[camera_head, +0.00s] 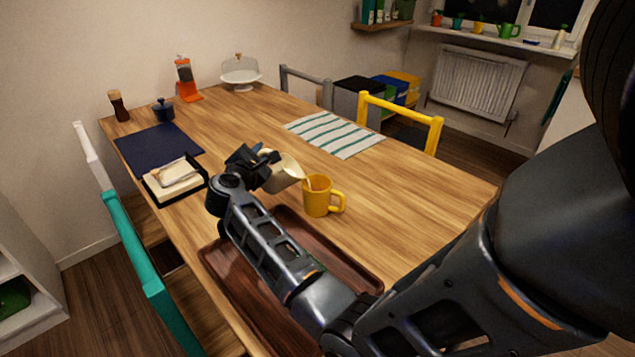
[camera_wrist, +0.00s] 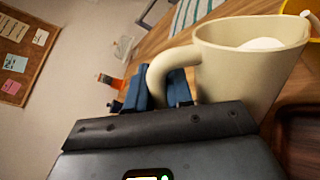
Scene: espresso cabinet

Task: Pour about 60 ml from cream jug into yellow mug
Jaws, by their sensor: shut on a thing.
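The cream jug (camera_head: 284,171) is in my gripper (camera_head: 256,165), tilted with its mouth towards the yellow mug (camera_head: 317,197). The jug's lip is just above the mug's left rim. The mug stands upright on the table, handle to the right. In the wrist view, the blue fingers of my gripper (camera_wrist: 162,92) are shut on the handle of the cream jug (camera_wrist: 245,65), and white liquid shows inside the jug. Part of the yellow mug (camera_wrist: 303,8) shows at the top right corner. I cannot clearly tell the mug's liquid level or whether a stream is falling.
A dark wooden tray (camera_head: 335,258) lies under my arm, near the mug. A striped cloth (camera_head: 335,134) lies farther back. A navy mat (camera_head: 150,146) and a small box-like holder (camera_head: 174,188) are at the left. The table right of the mug is clear.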

